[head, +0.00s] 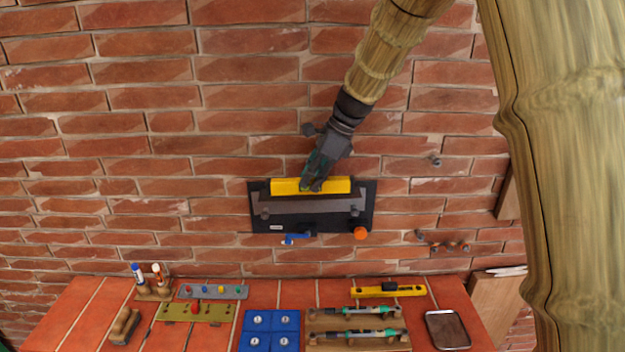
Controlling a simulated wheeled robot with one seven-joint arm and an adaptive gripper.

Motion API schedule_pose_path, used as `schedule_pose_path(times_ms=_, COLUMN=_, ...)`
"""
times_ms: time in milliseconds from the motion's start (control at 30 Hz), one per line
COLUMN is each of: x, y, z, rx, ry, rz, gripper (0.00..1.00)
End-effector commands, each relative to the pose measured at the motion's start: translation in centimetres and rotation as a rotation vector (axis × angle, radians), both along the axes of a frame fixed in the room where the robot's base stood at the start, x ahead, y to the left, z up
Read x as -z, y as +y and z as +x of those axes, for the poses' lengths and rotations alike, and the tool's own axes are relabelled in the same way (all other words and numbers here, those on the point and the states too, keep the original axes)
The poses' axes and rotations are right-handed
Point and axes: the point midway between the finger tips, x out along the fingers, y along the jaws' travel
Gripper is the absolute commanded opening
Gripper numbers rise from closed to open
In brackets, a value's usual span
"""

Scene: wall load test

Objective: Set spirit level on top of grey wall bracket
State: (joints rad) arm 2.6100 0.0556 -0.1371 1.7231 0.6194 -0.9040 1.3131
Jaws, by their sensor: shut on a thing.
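The spirit level (335,185), a plain yellow bar in the head view, is in my gripper (314,187), which is shut on it near its middle. The bar lies level, right along the upper edge of the grey wall bracket (310,204). I cannot tell whether it touches the bracket or is just above or in front of it. The bracket is a long grey bar on a black backing board (262,225) fixed to the brick wall. My fingers hide part of the yellow bar.
An orange knob (360,233) and a blue piece (297,237) sit at the board's lower edge. Below is a tiled table with a second yellow level-like tool (388,290), a blue tray (270,330), a wooden tool rack (358,341) and a dark dish (447,330). Bolts protrude from the wall at right.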

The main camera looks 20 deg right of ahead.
Motion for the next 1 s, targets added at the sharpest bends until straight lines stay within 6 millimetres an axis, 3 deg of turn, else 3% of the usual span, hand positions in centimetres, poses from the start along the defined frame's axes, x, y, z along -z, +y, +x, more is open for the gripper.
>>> schedule_pose_path(times_ms=400, x=1.3, y=-0.6, z=2.3, rx=0.0, ry=0.001, rz=0.0, gripper=0.0)
schedule_pose_path(times_ms=1000, x=1.5, y=-0.7, z=2.7, rx=0.0, ry=0.001, rz=0.0, gripper=0.0)
